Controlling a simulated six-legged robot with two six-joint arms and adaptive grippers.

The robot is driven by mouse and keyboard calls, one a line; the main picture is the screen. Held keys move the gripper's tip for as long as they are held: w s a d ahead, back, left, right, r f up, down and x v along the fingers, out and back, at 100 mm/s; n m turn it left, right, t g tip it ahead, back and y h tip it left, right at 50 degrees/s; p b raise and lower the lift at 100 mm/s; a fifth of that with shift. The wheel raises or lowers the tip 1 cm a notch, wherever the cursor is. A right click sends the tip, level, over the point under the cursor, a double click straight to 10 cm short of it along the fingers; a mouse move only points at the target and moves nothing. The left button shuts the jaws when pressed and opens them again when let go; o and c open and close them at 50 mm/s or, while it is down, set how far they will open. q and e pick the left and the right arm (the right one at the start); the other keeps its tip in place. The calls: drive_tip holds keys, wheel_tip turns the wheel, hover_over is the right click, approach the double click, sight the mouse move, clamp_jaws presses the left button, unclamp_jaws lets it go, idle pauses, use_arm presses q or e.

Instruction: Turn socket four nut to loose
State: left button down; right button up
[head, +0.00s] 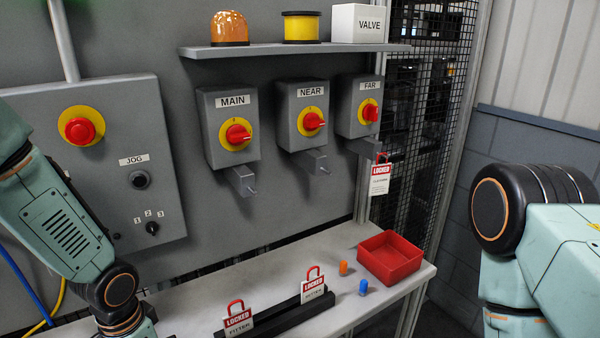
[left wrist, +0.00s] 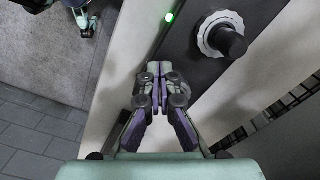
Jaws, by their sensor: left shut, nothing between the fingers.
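In the left wrist view my left gripper (left wrist: 159,70) is shut with nothing between its fingers. Its tips are over the edge between a pale surface and a dark panel (left wrist: 193,66). A dark round knob or nut (left wrist: 231,42) with a pale notched ring sits on that panel, to the right of the fingertips and apart from them. I see no number on it, so I cannot tell whether it is the socket four nut. A small green light (left wrist: 169,16) glows near it. In the head view neither gripper shows; only my arm links do.
Switch boxes MAIN (head: 228,128), NEAR (head: 303,118) and FAR (head: 358,108) have red handles; a LOCKED tag (head: 380,178) hangs below FAR. A red tray (head: 390,258) and two LOCKED tags (head: 238,320) (head: 313,287) are on the bench (head: 290,262). A JOG panel (head: 105,187) is left.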

use_arm(q)
drive_tip(key=r+p, duration=0.5)
drive_tip(key=shift+s, duration=0.2)
drive_tip(key=shift+r+p, duration=0.55)
drive_tip(key=shift+r, duration=0.05)
drive_tip(key=shift+f, duration=0.1)
drive_tip(key=shift+s+f, duration=0.1)
drive_tip(key=shift+s, duration=0.05)
